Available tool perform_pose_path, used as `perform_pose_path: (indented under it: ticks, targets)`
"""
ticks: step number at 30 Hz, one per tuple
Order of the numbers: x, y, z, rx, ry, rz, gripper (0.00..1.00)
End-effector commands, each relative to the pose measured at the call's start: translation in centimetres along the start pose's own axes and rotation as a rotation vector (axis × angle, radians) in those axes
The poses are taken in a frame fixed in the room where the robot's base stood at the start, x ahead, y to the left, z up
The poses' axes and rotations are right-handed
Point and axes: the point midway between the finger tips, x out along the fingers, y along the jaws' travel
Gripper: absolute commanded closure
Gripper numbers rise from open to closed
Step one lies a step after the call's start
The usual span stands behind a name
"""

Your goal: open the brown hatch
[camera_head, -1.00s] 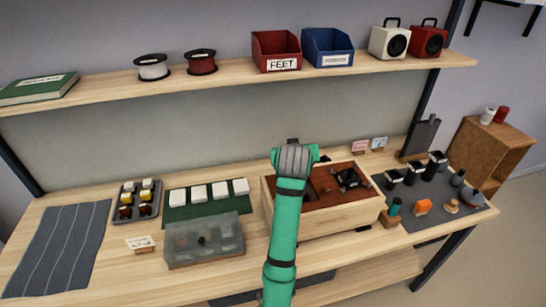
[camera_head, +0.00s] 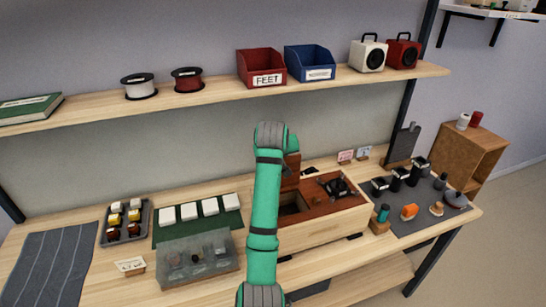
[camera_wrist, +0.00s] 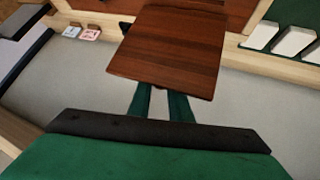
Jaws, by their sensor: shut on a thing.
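The brown hatch (camera_head: 292,170) is a reddish-brown wooden panel. It stands raised at the left part of the light wooden box (camera_head: 325,228), partly hidden by my arm in the head view. A dark opening (camera_head: 291,206) shows below it. In the wrist view the hatch (camera_wrist: 168,50) fills the upper middle. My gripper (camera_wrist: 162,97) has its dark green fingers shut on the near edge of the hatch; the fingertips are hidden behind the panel.
A black device (camera_head: 337,187) sits on the box's right part. A clear case (camera_head: 200,262) and a green mat (camera_head: 160,236) with white blocks lie to the left. A grey mat (camera_head: 425,215) with several small items lies right. The shelf (camera_head: 210,92) runs above.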

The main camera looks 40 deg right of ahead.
Motion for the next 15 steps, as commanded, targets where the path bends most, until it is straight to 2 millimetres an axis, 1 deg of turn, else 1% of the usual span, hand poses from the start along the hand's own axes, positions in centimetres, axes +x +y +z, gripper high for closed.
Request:
perform_pose_path:
  ticks: [1,15]
  targets:
    - [0.75,-0.58,0.95,-0.006,-0.029,-0.011,1.0]
    - [1.06,0.1,1.03,-0.004,-0.048,-0.006,1.0]
